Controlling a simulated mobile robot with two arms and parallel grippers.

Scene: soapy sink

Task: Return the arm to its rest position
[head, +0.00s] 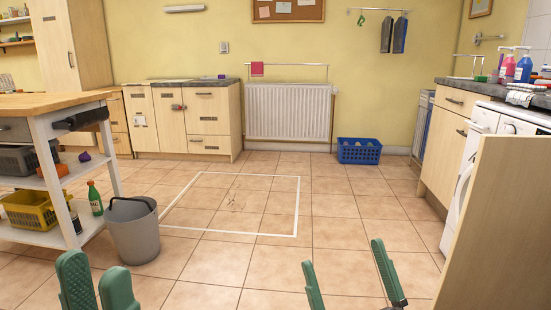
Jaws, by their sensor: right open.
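My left gripper (97,281) shows at the bottom left, in front of the grey bucket (133,238). Its two green fingers point up with a narrow gap between them, and nothing shows in the gap. My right gripper (346,267) shows at the bottom, right of the middle. Its green fingers are wide apart, with only floor tiles seen between them. Both grippers are cut off by the lower edge of the picture, and the arms behind them are hidden.
A white-framed trolley (68,210) with a wooden top stands at the left, holding a yellow basket (30,209). A wooden panel (498,230) and a washing machine (462,185) stand at the right. A blue crate (359,152) is near the radiator (290,112).

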